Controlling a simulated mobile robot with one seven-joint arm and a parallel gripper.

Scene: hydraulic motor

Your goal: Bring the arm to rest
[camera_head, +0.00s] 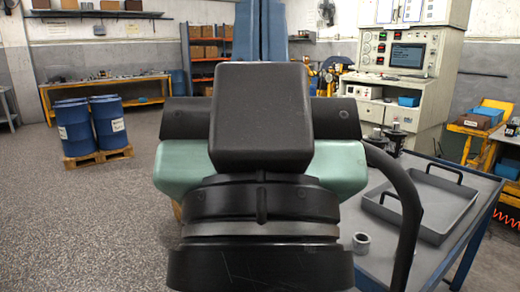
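My arm (260,190), with black and pale green parts, fills the middle of the head view. A black cable-like loop curves down its right side. My gripper cannot be seen, so whether it holds anything does not show. A grey-topped table with blue sides (465,238) stands to the right, partly hidden behind the arm. On it is a grey tray (425,203) with two black handles; the visible part of its floor looks empty. A short metal ring (361,243) lies on the table left of the tray, close to the arm's black loop.
Dark parts (395,137) stand at the table's back edge. A control cabinet (405,70) with a screen is behind it. Blue barrels (92,127) stand on a wooden pallet at the left. A yellow-framed bench (105,97) is further back. Open floor (80,220) lies at the left.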

